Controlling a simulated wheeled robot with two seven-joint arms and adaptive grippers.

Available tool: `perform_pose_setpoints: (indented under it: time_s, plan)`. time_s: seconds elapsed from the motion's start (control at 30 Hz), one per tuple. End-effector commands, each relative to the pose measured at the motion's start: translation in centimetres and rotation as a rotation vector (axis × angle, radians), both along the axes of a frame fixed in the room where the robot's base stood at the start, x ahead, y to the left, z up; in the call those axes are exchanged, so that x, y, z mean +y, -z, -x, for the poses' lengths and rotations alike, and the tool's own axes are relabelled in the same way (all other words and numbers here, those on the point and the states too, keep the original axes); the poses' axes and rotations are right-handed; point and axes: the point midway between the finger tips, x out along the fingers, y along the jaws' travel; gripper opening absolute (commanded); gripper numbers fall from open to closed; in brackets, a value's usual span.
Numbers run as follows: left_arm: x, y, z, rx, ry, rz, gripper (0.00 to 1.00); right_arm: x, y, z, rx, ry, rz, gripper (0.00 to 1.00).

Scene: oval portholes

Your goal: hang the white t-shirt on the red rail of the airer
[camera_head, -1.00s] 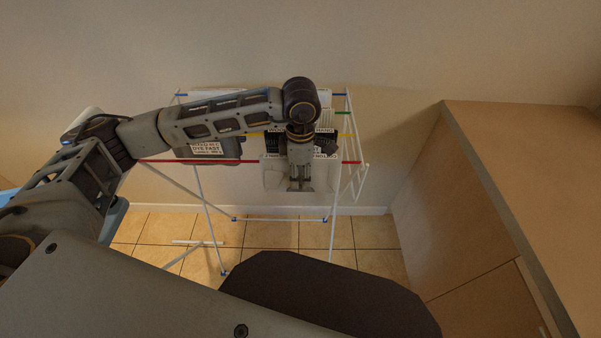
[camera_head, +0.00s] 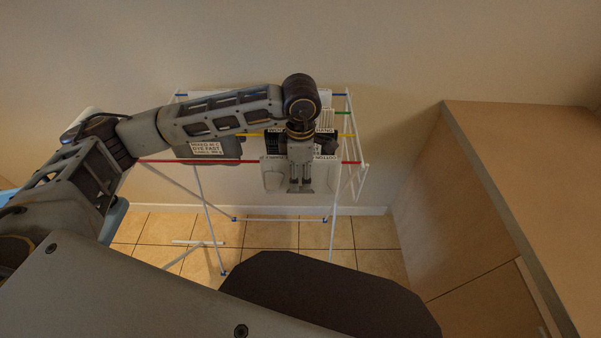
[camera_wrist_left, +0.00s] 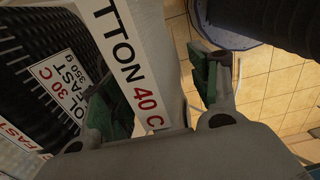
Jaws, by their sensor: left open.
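The white t-shirt (camera_head: 271,181) hangs folded over the red rail (camera_head: 220,162) at the front of the airer, with a printed label along its fold. My left gripper (camera_head: 301,187) is in front of it, pointing down, and hides its middle. In the left wrist view the open fingers with green pads (camera_wrist_left: 157,92) stand apart on either side of the white cloth (camera_wrist_left: 158,45). The label (camera_wrist_left: 125,60), with "40 C" on it, passes close to the left finger. I cannot tell whether either pad touches cloth. My right gripper is out of view.
A dark grey labelled garment (camera_head: 208,149) hangs left of the shirt. A black garment (camera_wrist_left: 35,65) hangs behind it. The airer's white legs (camera_head: 205,215) stand on the tiled floor near the wall. A wooden cabinet (camera_head: 540,190) stands at the right.

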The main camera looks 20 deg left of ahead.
Motion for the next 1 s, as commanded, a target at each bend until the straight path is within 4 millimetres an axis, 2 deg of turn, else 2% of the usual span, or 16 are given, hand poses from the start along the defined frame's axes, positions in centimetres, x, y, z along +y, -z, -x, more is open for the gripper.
perform_pose_setpoints:
  time_s: [0.27, 0.7, 1.0]
  plan:
    - [0.0, -3.2, -0.1, -0.003, 0.000, 0.000, 0.61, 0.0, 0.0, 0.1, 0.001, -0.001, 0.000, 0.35]
    - [0.0, -9.5, -0.1, -0.003, 0.001, 0.000, 0.61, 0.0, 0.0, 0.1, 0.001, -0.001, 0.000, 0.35]
    - [0.0, -11.3, 0.0, -0.002, 0.001, -0.001, 0.61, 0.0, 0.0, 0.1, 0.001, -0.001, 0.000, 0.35]
